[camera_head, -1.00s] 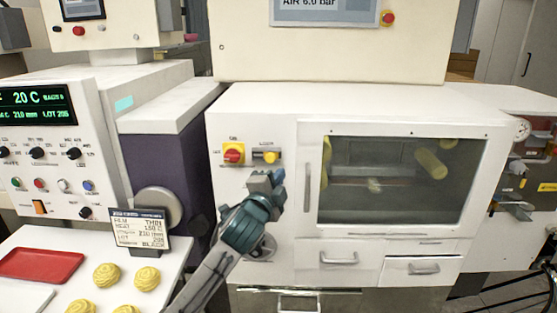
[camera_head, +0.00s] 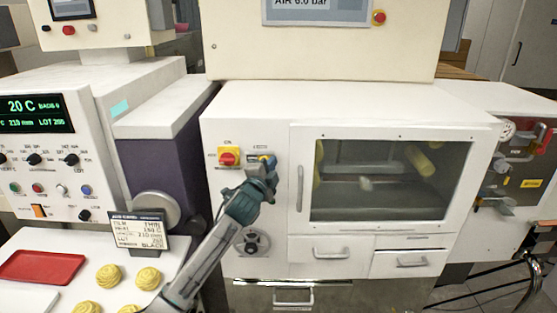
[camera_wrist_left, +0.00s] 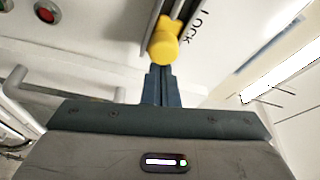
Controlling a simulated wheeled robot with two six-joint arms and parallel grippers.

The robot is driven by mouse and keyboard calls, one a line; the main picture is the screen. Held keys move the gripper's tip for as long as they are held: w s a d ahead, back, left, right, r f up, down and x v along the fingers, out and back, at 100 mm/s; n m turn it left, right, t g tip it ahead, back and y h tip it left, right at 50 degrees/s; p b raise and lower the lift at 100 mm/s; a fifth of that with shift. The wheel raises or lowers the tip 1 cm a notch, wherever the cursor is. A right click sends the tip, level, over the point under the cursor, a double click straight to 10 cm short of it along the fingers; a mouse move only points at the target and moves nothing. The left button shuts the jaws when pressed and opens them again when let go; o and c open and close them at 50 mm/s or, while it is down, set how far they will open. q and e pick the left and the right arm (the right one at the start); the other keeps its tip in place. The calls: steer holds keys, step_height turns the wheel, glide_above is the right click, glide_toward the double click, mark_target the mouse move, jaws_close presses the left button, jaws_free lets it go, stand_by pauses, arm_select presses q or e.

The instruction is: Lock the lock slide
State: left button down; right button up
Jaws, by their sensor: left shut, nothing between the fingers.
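The lock slide is a yellow knob (camera_wrist_left: 163,46) in a dark slot beside the printed word LOCK, in the left wrist view. In the head view the lock slide (camera_head: 266,158) is partly hidden by my gripper, on the white cabinet front right of a red and yellow switch (camera_head: 229,158). My left gripper (camera_head: 266,167) is shut and empty, with its fingertips (camera_wrist_left: 161,68) at the knob's near side. They look touching or very close; I cannot tell which. My right gripper is not in view.
A cabinet door with a window (camera_head: 390,180) and a vertical handle (camera_head: 300,190) is close to the right. A round knob (camera_head: 252,242) sits below. At left are a control panel (camera_head: 40,160) and a table with a red tray (camera_head: 42,266) and yellow pastries.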

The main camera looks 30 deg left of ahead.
arm_select(q)
steer(key=shift+f, duration=0.15)
steer(key=a, duration=0.1)
steer(key=s+a, duration=0.1)
steer(key=shift+s+a+b, duration=0.3)
stand_by(0.4)
